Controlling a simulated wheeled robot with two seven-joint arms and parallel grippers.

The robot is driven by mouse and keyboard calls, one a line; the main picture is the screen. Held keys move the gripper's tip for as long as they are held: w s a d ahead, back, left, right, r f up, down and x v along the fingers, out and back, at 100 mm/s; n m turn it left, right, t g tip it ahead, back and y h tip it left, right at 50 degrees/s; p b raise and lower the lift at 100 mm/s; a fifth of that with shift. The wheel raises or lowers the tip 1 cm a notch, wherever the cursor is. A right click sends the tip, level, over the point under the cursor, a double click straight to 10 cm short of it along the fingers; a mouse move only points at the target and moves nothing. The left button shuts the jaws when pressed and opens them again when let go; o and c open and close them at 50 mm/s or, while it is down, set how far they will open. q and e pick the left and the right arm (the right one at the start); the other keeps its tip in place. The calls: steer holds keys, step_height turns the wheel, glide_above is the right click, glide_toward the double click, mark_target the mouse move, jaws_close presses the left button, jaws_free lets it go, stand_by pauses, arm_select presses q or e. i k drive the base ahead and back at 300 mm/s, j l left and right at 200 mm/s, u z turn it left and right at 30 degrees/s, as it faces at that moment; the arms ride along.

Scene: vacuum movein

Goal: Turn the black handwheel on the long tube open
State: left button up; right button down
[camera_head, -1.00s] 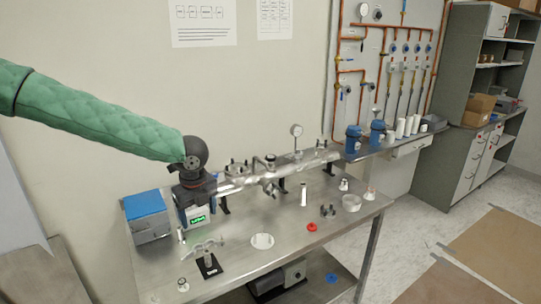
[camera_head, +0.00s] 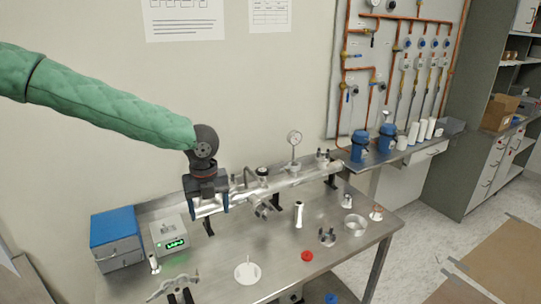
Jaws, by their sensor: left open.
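The long metal tube (camera_head: 292,181) lies on stands along the back of the steel table, running from middle left to the right. A round black knob (camera_head: 262,171), which looks like the handwheel, sits on top of the tube near its middle. Other dark fittings stand on the tube, so I cannot be sure which is the wheel. My left gripper (camera_head: 207,210) is open and points down, with its fingers at the tube's left end, left of the knob. Whether the fingers touch the tube is not clear. My right gripper is not in view.
A pressure gauge (camera_head: 294,138) rises from the tube. A blue-topped box (camera_head: 115,235) and a controller with a green display (camera_head: 171,236) stand at left. The wall is close behind.

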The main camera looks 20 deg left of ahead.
mark_target(261, 171)
steer(key=i, duration=1.25)
